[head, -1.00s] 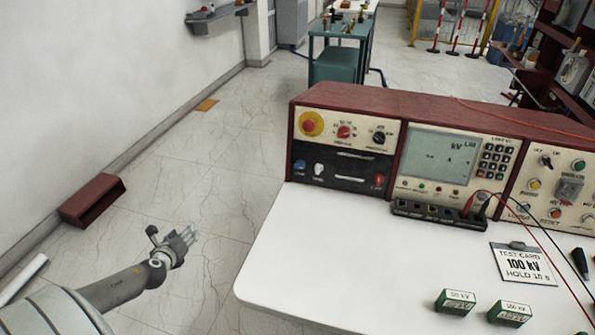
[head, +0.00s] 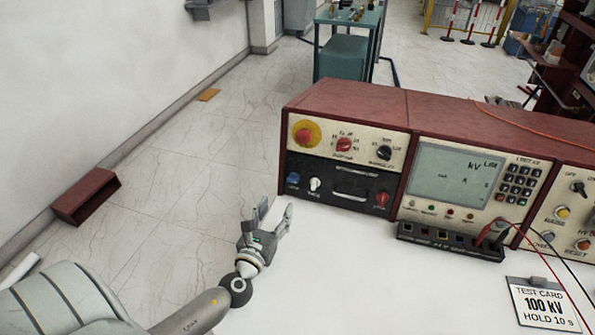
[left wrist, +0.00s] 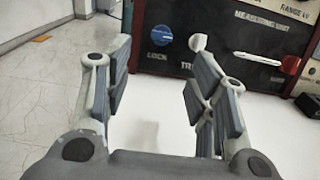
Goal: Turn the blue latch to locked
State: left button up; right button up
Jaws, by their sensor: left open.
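The blue latch (head: 293,179) is a small blue knob at the left end of the black lower panel on the red console. In the left wrist view the blue latch (left wrist: 162,36) shows beyond my fingers, above the word LOCK, with a white pointer mark on it. My left gripper (head: 277,212) is open and empty, in front of and below the latch, apart from it. In the left wrist view its two fingers (left wrist: 150,75) stand apart, with the latch showing between and beyond their tips. My right gripper is not in view.
A white knob (head: 315,185) sits right of the latch, and a red knob (head: 382,199) sits at the panel's right end. The white tabletop (head: 330,270) is clear in front of the panel. A test card (head: 543,303) lies at the right.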

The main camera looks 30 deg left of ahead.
aim_at(292, 181)
pick_arm(q)
jog(key=shift+w+d+f, duration=0.1)
jog(key=shift+w, duration=0.55)
jog(key=x, duration=0.4)
jog(key=shift+w+r+p, duration=0.3)
jog(key=shift+w+p, duration=0.05)
jog(key=x, duration=0.5)
jog(key=shift+a+f, duration=0.2)
jog(key=shift+c, duration=1.4)
jog(key=c, duration=0.7)
jog(key=shift+c, duration=0.2)
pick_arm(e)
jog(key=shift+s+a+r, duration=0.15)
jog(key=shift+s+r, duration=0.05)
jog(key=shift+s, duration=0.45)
